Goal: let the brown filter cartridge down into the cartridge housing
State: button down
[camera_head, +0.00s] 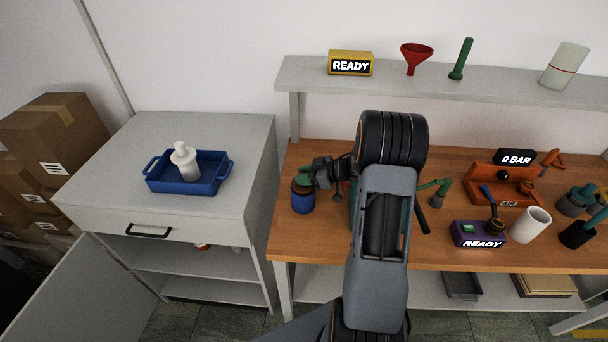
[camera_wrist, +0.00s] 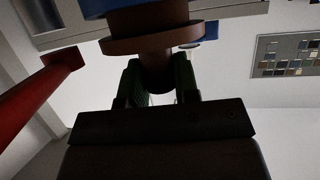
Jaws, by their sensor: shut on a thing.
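My gripper (camera_head: 308,176) reaches left over the wooden bench with its green fingers closed on the brown filter cartridge. In the wrist view the brown cartridge (camera_wrist: 150,42) shows a wide flange, with its narrower end between the fingers (camera_wrist: 160,78). The blue cartridge housing (camera_head: 302,203) stands upright near the bench's left end, directly below the fingers. Its blue edge (camera_wrist: 105,8) shows at the top of the wrist view, beside the cartridge. The fingers hide most of the cartridge in the head view, and I cannot tell how deep it sits in the housing.
A grey cabinet with a blue tray (camera_head: 186,187) holding a white bottle stands left of the bench. Right of my arm are a green bent fitting (camera_head: 441,190), a purple READY box (camera_head: 478,235), an orange press (camera_head: 502,186) and a white cup (camera_head: 530,225). A shelf (camera_head: 450,80) runs behind.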

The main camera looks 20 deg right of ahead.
jog(key=shift+f+b, duration=0.3)
jog(key=shift+f, duration=0.3)
jog(key=c, duration=0.8)
grip_release()
jog(key=shift+r, duration=0.1)
jog(key=shift+r, duration=0.35)
notch_tip(320, 180, up, 3)
jog(key=shift+s+f+b, duration=0.15)
jog(key=shift+b, duration=0.2)
jog(key=s+a+r, duration=0.1)
jog(key=s+r, duration=0.2)
jog(key=s, duration=0.1)
jog(key=s+a+r, duration=0.1)
jog(key=s+r, duration=0.2)
jog(key=s, duration=0.2)
jog(key=s+r+b, duration=0.1)
jog(key=s+r, duration=0.2)
jog(key=s, duration=0.1)
jog(key=shift+s+a+r, duration=0.2)
jog(key=shift+a, duration=0.2)
